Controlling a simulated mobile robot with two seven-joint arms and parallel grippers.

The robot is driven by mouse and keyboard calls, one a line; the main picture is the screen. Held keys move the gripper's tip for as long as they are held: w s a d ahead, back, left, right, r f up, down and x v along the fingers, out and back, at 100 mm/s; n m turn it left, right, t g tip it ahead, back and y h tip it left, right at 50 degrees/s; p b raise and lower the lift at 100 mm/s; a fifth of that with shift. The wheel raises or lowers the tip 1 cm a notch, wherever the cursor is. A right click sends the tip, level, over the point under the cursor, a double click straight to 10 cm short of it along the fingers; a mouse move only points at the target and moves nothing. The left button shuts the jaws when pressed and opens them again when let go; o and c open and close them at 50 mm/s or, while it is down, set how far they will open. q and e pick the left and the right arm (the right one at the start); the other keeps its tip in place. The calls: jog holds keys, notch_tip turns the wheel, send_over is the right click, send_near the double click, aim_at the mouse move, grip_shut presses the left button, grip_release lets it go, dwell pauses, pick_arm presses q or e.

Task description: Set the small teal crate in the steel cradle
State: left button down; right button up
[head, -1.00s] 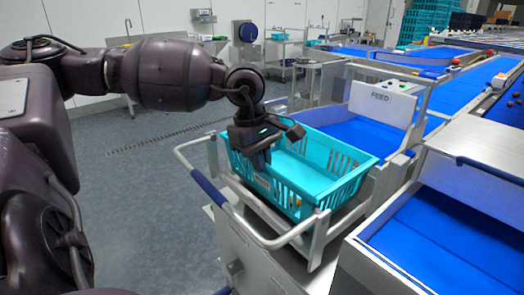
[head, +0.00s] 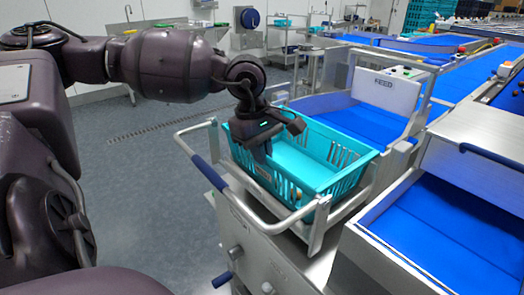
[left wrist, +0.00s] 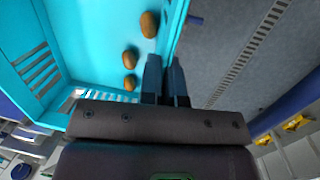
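The teal crate (head: 345,177) is an open basket with slotted walls. In the head view it sits inside the steel cradle (head: 316,228), between its side posts. I cannot tell whether its base rests fully on the cradle. My left gripper (head: 262,160) is at the crate's near-left wall. In the left wrist view its fingers (left wrist: 165,88) are close together with the crate's rim (left wrist: 175,28) between them, one inside and one outside. Brown dates (left wrist: 131,58) lie on the crate's floor. My right gripper is not in view.
A bar handle with a blue grip (head: 208,172) runs along the cradle's near-left side. The feed panel (head: 385,90) and a blue belt (head: 350,122) are behind the crate. A blue-lined bin (head: 450,235) stands to the right. Grey floor (head: 150,180) is clear at left.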

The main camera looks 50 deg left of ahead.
pick_arm(q)
jog(key=shift+f, duration=0.35)
jog(key=c, duration=1.2)
grip_release()
jog(key=shift+c, duration=0.2)
jog(key=shift+r, duration=0.35)
notch_tip(320, 180, up, 10)
jog(key=s+a+p, duration=0.1)
jog(key=p, duration=0.1)
jog(key=shift+a, duration=0.2)
jog(key=shift+s, duration=0.1)
